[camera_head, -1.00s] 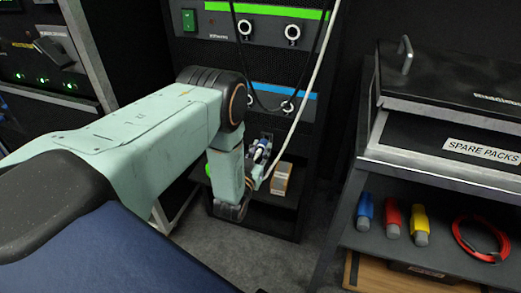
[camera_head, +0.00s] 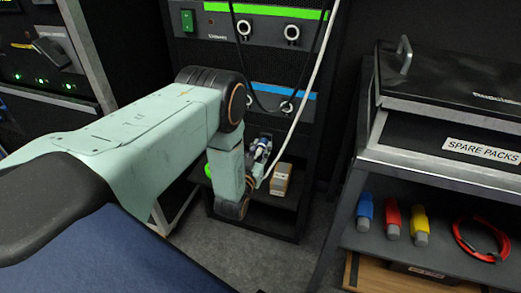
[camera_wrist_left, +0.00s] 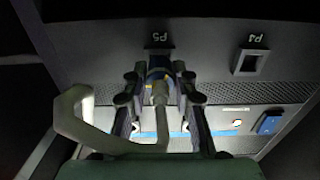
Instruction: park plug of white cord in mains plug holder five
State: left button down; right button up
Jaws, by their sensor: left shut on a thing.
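My left gripper (camera_head: 262,150) reaches down in front of the rack, its fingers mostly hidden behind my arm. In the left wrist view the gripper (camera_wrist_left: 160,80) is shut on the plug (camera_wrist_left: 158,72), which has a blue band. The white cord (camera_wrist_left: 162,122) leaves the plug toward the camera and loops to the left. The plug is in front of the place marked P5 (camera_wrist_left: 159,38), an upside-down label. The plug covers the holder there; I cannot tell whether it is inside it. In the head view the white cord (camera_head: 312,80) hangs down to the gripper.
An empty holder marked P4 (camera_wrist_left: 250,63) is to the right in the wrist view. A black cable (camera_head: 247,75) hangs across the rack front. A small box (camera_head: 281,180) sits on the low shelf beside the gripper. A side bench (camera_head: 440,245) stands right.

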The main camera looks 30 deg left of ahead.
pick_arm(q)
jog(key=shift+w, duration=0.4)
dwell(0.6)
jog(key=c, duration=1)
grip_release()
jog(key=shift+s, duration=0.15)
jog(key=shift+p+v, duration=1.1)
jog(key=shift+v, duration=1.25)
jog(key=shift+s, duration=0.1)
jog(key=p+v, duration=0.1)
jog(key=v, duration=0.2)
jog(key=shift+s+p, duration=0.4)
